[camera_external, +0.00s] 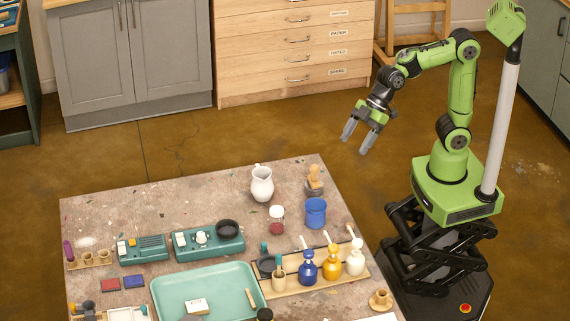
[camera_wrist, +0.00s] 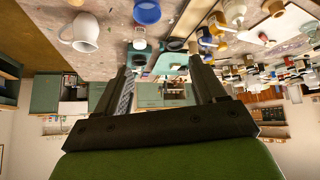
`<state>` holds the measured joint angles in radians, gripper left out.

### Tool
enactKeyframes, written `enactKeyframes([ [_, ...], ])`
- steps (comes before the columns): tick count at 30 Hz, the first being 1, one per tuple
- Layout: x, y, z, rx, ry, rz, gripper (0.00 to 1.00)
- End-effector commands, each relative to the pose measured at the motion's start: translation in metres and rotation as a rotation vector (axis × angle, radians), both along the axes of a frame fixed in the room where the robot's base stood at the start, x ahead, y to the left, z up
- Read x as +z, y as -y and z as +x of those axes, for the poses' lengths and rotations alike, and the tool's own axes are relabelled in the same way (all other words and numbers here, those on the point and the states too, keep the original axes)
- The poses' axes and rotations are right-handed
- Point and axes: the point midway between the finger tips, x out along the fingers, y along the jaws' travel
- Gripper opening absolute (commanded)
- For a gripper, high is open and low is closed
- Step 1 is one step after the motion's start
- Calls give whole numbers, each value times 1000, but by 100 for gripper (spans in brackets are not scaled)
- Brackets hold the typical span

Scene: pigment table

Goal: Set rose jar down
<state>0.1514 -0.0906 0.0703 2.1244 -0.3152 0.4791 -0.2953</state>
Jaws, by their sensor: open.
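The rose jar (camera_external: 277,226), a small jar with a white lid and dark rose contents, stands upright on the table between the white pitcher and the blue cup. It appears small in the wrist view (camera_wrist: 139,44), near the blue cup. My gripper (camera_external: 356,143) is open and empty, in the air beyond the table's back right corner, well apart from the jar. Its two fingers (camera_wrist: 162,72) stand wide apart in the wrist view with nothing held between them.
In front are a teal tray (camera_external: 165,291) and blue, yellow and white bottles (camera_external: 331,266). The table's back left (camera_external: 150,205) is clear.

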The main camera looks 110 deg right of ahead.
Motion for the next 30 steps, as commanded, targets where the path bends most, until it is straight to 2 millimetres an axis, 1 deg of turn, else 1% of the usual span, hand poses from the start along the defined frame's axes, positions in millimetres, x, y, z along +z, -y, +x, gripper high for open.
enactKeyframes([
  [1, 9, 5, -37, -59, -19, -19, 70],
  [2, 10, 10, -59, -103, -38, -25, 70],
  [3, 10, 18, -87, -166, -64, -29, 70],
  [6, 3, 34, -149, -303, -118, -20, 70],
  [9, -7, 45, -188, -397, -154, 0, 70],
  [10, -10, 47, -195, -416, -162, 4, 70],
  [12, -13, 49, -204, -439, -173, 10, 70],
  [13, -13, 50, -205, -444, -175, 11, 70],
  [19, -13, 50, -204, -443, -175, 11, 70],
  [22, -5, 50, -204, -442, -174, 11, 70],
  [23, 0, 50, -204, -442, -174, 11, 70],
  [26, 29, 50, -204, -441, -174, 10, 70],
  [27, 43, 50, -204, -441, -173, 10, 70],
  [30, 77, 50, -204, -441, -173, 10, 70],
])
